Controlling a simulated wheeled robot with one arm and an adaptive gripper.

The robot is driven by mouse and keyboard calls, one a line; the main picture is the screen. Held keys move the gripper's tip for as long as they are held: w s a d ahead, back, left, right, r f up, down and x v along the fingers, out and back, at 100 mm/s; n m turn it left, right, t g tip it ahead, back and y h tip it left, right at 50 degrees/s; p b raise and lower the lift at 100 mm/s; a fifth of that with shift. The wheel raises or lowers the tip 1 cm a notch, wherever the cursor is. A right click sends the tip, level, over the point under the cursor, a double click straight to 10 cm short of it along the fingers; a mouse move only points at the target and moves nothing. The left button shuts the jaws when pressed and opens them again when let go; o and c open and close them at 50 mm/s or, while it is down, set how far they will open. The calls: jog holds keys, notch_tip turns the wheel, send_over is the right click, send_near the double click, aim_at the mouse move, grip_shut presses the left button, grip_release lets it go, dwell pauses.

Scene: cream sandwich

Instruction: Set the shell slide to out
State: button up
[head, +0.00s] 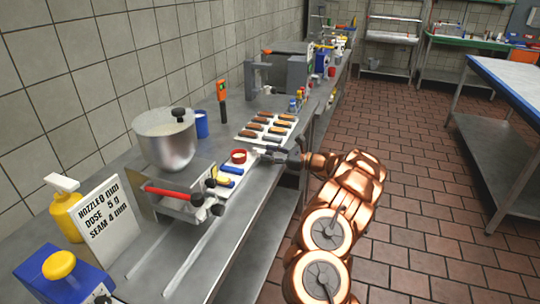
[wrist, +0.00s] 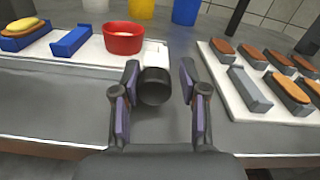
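What looks like the shell slide is a pale plate (wrist: 85,50) at the left in the wrist view, bearing a red bowl, blue blocks and a brown shell with a cream top. A dark round knob (wrist: 155,87) stands at its right end. My gripper (wrist: 160,75) is open, with one finger on each side of the knob. The knob is nearer the left finger; I cannot tell whether they touch. In the head view my gripper (head: 268,153) is over the counter just right of the red bowl (head: 238,156), and the knob cannot be made out.
A white tray (wrist: 225,82) with brown shells and grey bars lies close to the right of my gripper. In the head view, a steel hopper (head: 166,140) and a red-handled device (head: 180,193) stand left. A settings card (head: 108,215) stands at the front left.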

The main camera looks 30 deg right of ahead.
jog(key=o, duration=0.3)
jog(key=shift+s+d, duration=0.15)
jog(key=v, duration=1.1)
jog(key=shift+s+d, duration=0.3)
jog(key=shift+r, duration=0.1)
